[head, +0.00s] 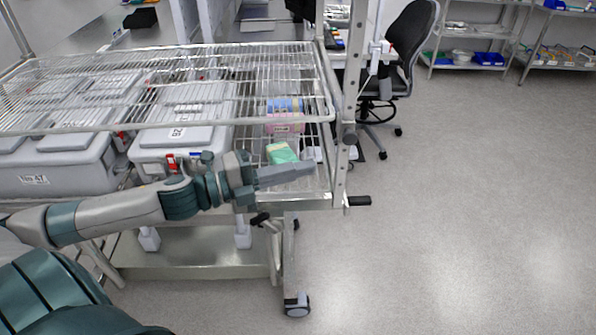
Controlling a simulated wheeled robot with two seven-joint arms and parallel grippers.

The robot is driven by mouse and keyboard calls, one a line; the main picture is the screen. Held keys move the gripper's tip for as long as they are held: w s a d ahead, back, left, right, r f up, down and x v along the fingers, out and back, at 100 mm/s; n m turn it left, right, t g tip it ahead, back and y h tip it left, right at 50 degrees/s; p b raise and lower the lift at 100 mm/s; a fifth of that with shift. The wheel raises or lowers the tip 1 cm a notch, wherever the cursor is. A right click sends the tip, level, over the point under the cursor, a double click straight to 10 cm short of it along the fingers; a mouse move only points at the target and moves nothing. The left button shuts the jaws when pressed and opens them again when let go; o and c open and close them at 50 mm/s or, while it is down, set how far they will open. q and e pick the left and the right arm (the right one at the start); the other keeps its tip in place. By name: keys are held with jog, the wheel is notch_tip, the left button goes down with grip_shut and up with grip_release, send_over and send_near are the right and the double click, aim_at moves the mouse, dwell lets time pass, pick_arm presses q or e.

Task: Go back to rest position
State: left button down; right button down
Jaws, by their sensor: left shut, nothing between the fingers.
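My left arm comes in from the left and reaches across the front of the wire-rack cart. My left gripper (308,170) is shut and empty at the cart's front right corner. It points to the right. A green and yellow packet (281,153) lies on the lower rack just behind the gripper; I cannot tell whether they touch. My right gripper is not in the head view.
The cart's upper wire shelf (200,122) hangs over grey lidded boxes (183,137) and a pink and blue container (284,115). A cart post (345,140) stands right of the gripper. An office chair (408,50) is behind. The floor (470,220) at right is clear.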

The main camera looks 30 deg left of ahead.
pick_arm(q)
jog(key=shift+s+a+f, duration=0.1)
dwell(0.7)
jog(key=s+a+f+n+g+y, duration=0.1)
jog(key=s+a+f+n+y, duration=0.15)
jog(key=f+n+y, duration=0.5)
jog(key=s+a+f+n+y, duration=0.1)
jog(key=s+f+n+y, duration=0.25)
jog(key=f+n, duration=0.7)
jog(key=s+d+f+n+g, duration=0.3)
jog(key=s+d+f+g, duration=0.15)
jog(key=s+f, duration=0.45)
jog(key=s+d+f+n+g, duration=0.3)
jog(key=s+d+f+g, duration=0.15)
jog(key=s+f, duration=0.4)
jog(key=s+f+g, duration=0.2)
jog(key=s+f, duration=0.1)
jog(key=f, duration=2.4)
jog(key=s+a+f, duration=0.1)
jog(key=s+f, duration=0.7)
jog(key=s, duration=0.1)
jog(key=s+a+f, duration=0.2)
jog(key=s+f, duration=0.6)
jog(key=s, duration=0.1)
jog(key=shift+a+f+g+y, duration=0.15)
jog(key=shift+a+g+y, duration=0.15)
jog(key=shift+g, duration=0.1)
